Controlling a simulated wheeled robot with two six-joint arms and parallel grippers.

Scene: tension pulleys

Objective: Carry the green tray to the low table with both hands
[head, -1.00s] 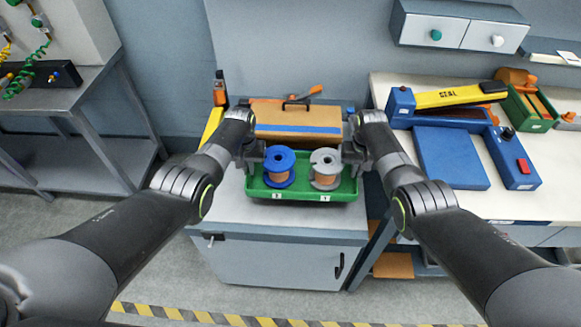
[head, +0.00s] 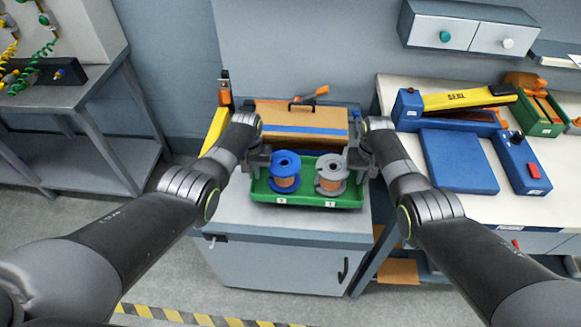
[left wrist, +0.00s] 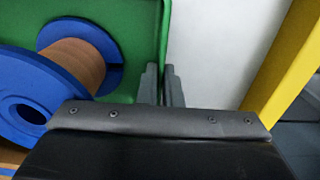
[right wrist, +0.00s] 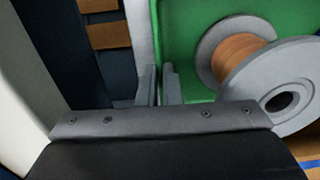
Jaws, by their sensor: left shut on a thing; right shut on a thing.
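The green tray (head: 307,203) is at the middle of the head view, above or on the grey cabinet top; I cannot tell if it touches. It holds a blue spool (head: 286,165) and a grey spool (head: 331,168), both wound with copper-coloured wire. My left gripper (head: 260,161) is shut on the tray's left wall, which also shows in the left wrist view (left wrist: 120,20). My right gripper (head: 356,161) is shut on the tray's right wall, seen in the right wrist view (right wrist: 180,30). The low table is not clearly identifiable.
A brown case with a blue stripe (head: 300,119) stands behind the tray on the grey cabinet (head: 285,265). A white bench (head: 503,208) at the right bears a blue sealing machine (head: 455,160). A grey table (head: 62,97) stands at the left. Striped tape marks the floor.

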